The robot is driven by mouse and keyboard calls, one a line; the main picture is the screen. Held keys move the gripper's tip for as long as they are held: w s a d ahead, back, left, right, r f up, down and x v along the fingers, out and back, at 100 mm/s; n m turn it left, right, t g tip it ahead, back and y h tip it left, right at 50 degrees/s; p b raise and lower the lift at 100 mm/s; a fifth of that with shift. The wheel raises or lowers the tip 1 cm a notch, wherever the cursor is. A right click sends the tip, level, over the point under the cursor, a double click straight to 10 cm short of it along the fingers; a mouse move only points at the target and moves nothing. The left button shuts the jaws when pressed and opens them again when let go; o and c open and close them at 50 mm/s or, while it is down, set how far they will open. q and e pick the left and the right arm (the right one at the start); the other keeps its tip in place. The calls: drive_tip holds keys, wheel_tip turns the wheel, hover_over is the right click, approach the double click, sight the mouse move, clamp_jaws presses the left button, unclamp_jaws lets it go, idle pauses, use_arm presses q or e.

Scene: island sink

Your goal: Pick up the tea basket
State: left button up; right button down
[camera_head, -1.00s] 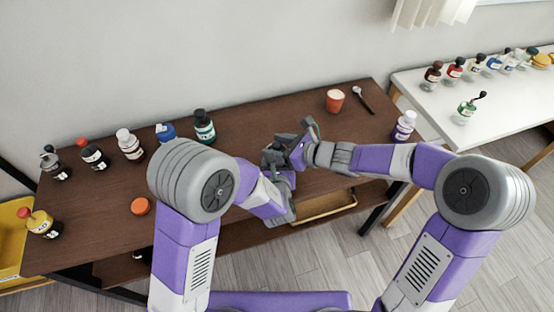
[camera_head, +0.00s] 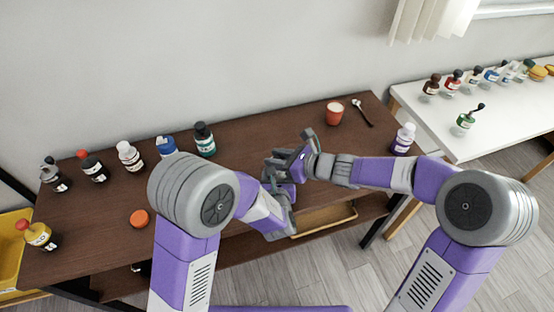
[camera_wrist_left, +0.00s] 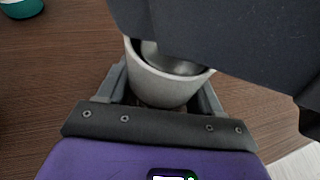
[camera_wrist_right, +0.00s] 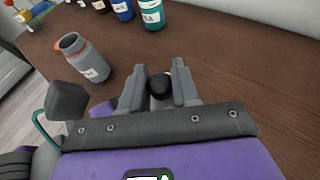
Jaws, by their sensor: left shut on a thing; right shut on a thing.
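A pale grey cup (camera_wrist_left: 165,84) sits between the fingers of my left gripper (camera_wrist_left: 162,95) in the left wrist view, and the gripper is shut on it. The shiny metal tea basket (camera_wrist_left: 172,60) shows inside the cup's rim. A dark part of my right arm hides its upper side. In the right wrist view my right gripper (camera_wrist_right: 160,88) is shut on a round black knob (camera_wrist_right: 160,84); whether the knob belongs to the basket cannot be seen. In the head view my left gripper (camera_head: 277,180) and right gripper (camera_head: 297,158) meet over the brown table, hiding the cup.
Several bottles stand along the table's (camera_head: 235,165) back left. A jar with an orange top (camera_head: 139,218) stands nearer the front. A red cup (camera_head: 335,113), a spoon (camera_head: 362,113) and a white bottle (camera_head: 403,139) are at the right. A white table (camera_head: 490,125) holds more bottles.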

use_arm(q)
drive_tip(key=shift+w+a, duration=0.1)
drive_tip(key=shift+a, duration=0.05)
use_arm(e)
drive_tip(key=shift+d+r, duration=0.1)
drive_tip(key=shift+r, duration=4.6)
use_arm(q)
drive_tip(key=o, duration=1.2)
drive_tip(key=v, duration=0.7)
drive_tip(key=shift+s+r, duration=0.1)
drive_tip(key=shift+s, duration=0.2)
